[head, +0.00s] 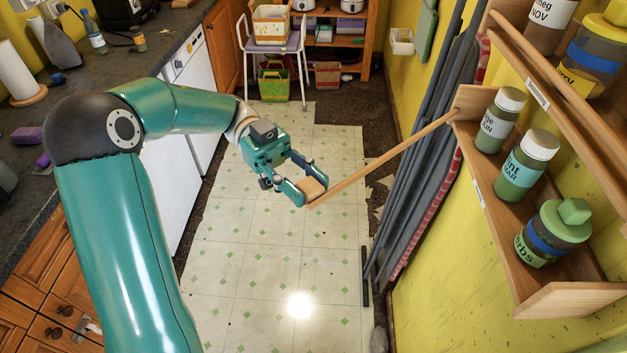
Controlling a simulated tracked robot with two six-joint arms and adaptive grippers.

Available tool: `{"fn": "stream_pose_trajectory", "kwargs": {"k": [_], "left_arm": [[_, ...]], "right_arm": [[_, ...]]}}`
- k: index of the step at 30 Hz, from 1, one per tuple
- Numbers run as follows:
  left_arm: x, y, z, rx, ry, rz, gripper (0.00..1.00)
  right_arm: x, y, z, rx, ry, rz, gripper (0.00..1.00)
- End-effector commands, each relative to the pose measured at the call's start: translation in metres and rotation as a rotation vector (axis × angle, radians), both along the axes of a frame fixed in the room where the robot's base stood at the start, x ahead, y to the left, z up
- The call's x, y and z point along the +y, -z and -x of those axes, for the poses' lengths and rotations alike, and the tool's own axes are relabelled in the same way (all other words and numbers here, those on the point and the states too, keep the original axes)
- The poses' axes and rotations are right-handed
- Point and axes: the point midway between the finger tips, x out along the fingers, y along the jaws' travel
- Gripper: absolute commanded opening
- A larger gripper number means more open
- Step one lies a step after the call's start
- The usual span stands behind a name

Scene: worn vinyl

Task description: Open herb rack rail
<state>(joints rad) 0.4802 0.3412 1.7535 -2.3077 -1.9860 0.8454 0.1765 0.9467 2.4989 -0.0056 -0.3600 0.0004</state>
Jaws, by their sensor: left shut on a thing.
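The wooden herb rack (532,284) is fixed to the yellow wall on the right, with jars on its shelves. Its lower shelf holds several green jars, among them a mint jar (521,172) and a herbs jar (549,236). A thin wooden rail (385,156) sticks out from the far end of the lower shelf, swung away into the room. My left gripper (309,191) is shut on the rail's free end, over the vinyl floor. The lower shelf's front is clear of the rail. My right gripper is out of view.
Folded grey frames (433,140) lean on the wall under the rail. A dark counter (102,92) runs along the left. A stool (272,48) with baskets stands at the back. The patterned floor (265,255) in the middle is free.

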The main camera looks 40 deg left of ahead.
Motion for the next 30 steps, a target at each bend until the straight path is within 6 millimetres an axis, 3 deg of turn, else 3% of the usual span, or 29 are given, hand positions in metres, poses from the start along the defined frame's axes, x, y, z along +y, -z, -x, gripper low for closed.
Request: {"fn": "stream_pose_trajectory", "kwargs": {"k": [8,9,13,20,26,30], "left_arm": [[-0.001,0.0,0.0,-0.001,0.005,0.002,0.0],[-0.002,0.0,0.0,-0.001,0.005,0.002,0.41],[-0.002,0.0,0.0,-0.001,0.005,0.001,0.6],[-0.002,0.0,0.0,-0.001,0.005,0.001,0.57],[0.0,0.016,-0.001,0.043,0.014,-0.001,0.24],[0.002,0.051,-0.002,0.141,0.04,-0.005,0.0]], "right_arm": [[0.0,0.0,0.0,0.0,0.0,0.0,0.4],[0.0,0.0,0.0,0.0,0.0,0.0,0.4],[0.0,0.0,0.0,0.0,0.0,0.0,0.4],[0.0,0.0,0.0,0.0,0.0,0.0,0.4],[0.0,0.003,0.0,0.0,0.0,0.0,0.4],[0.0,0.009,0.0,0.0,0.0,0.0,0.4]]}}
